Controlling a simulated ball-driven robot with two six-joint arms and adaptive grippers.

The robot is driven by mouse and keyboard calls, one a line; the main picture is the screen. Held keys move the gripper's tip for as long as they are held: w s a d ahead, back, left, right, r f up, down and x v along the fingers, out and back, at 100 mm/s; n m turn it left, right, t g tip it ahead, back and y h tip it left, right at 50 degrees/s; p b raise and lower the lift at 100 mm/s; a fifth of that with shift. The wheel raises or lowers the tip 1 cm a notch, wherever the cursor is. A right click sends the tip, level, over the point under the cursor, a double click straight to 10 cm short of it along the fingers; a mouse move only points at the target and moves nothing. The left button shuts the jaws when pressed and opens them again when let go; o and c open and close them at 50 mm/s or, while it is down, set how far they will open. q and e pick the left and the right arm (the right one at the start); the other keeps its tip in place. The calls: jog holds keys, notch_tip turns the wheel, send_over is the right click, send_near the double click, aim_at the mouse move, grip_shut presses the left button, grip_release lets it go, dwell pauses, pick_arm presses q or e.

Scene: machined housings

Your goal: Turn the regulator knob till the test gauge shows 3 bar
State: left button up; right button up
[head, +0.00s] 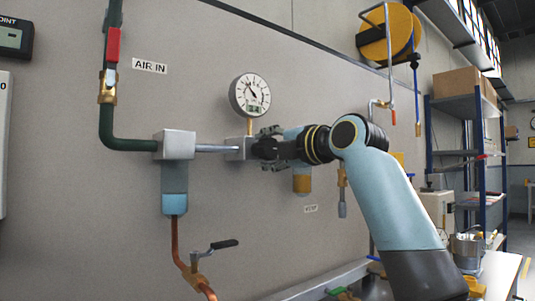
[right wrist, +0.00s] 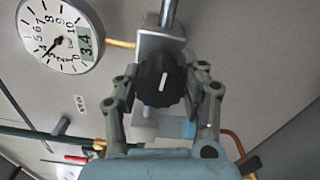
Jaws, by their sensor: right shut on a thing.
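The regulator knob (right wrist: 160,78) is black and ribbed with a white pointer line, on a grey block (right wrist: 160,45) in the right wrist view. My right gripper (right wrist: 164,88) is shut on it, one finger on each side. In the head view my right gripper (head: 268,149) reaches the regulator from the right and mostly hides the knob. The round white test gauge (head: 250,95) stands on a brass stem above the regulator. In the right wrist view the gauge (right wrist: 60,35) is tilted, and its small display seems to read 3.4. My left gripper is not in view.
Below, a copper line has a black-handled valve (head: 223,244). A hose reel (head: 388,38) and shelves (head: 466,100) stand at the right.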

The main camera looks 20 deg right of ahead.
jog(key=shift+f, duration=0.1)
dwell(0.5)
jog(key=o, duration=1.2)
jog(key=shift+s, duration=0.1)
jog(key=v, duration=1.1)
jog(key=shift+s, duration=0.4)
jog(key=shift+d, duration=0.15)
